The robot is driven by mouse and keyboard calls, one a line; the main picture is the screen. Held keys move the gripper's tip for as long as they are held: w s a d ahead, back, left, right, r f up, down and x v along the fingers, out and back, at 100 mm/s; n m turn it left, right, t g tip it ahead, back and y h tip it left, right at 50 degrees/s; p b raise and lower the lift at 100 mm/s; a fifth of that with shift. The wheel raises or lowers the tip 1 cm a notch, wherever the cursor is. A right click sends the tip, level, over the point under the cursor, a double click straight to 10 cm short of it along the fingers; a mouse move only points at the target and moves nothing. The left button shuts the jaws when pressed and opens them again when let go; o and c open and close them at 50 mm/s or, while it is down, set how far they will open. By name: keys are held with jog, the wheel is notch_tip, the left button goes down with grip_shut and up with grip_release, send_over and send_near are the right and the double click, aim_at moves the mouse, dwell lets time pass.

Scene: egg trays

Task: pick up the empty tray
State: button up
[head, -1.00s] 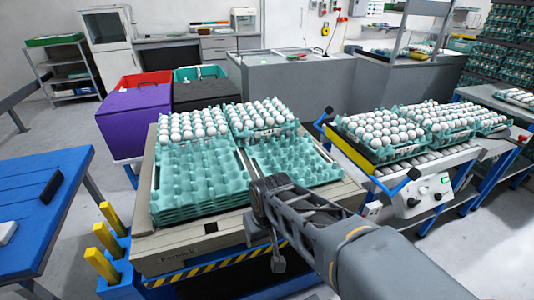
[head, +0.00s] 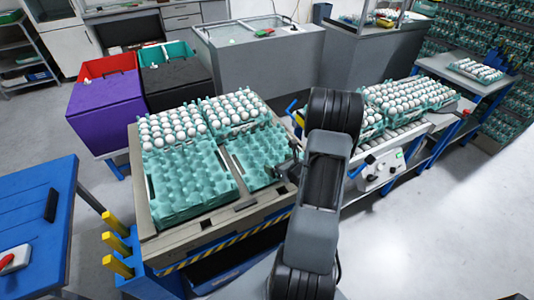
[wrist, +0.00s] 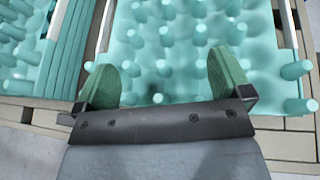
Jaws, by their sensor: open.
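Two empty teal egg trays lie at the front of the wooden platform. The left one (head: 185,178) tops a stack; the right one (head: 255,153) sits lower beside it. My gripper (wrist: 165,75) is open, with its two green fingers spread over the near edge of the right tray, which fills the middle of the wrist view (wrist: 165,45). Nothing is held between the fingers. Whether the fingers touch the tray is hard to tell. In the head view my gripper (head: 287,170) is at the right tray's near right corner, partly hidden by my arm.
Trays full of white eggs (head: 172,128) stand behind the empty ones, and more (head: 410,95) are on the conveyor at right. The left stack's side wall (wrist: 68,50) is close on the left. Yellow posts (head: 117,243) stand at the front left.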

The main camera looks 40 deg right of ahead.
jog(key=shift+d+m+h, duration=0.5)
jog(key=shift+d+m, duration=0.1)
jog(key=shift+d, duration=0.1)
jog(key=shift+w+d+m+h, duration=0.25)
jog(key=shift+d+m+h, duration=0.05)
jog(key=shift+d, duration=0.05)
send_near(266, 155)
jog(key=w, duration=0.2)
jog(key=w+r+p, duration=0.1)
jog(key=w, duration=0.1)
jog(key=shift+w+d, duration=0.1)
jog(key=shift+d, duration=0.3)
jog(key=shift+p+x, duration=0.65)
jog(key=shift+x, duration=2.1)
jog(key=shift+a+r, duration=0.1)
jog(key=shift+a, duration=0.05)
jog(key=c, duration=1.1)
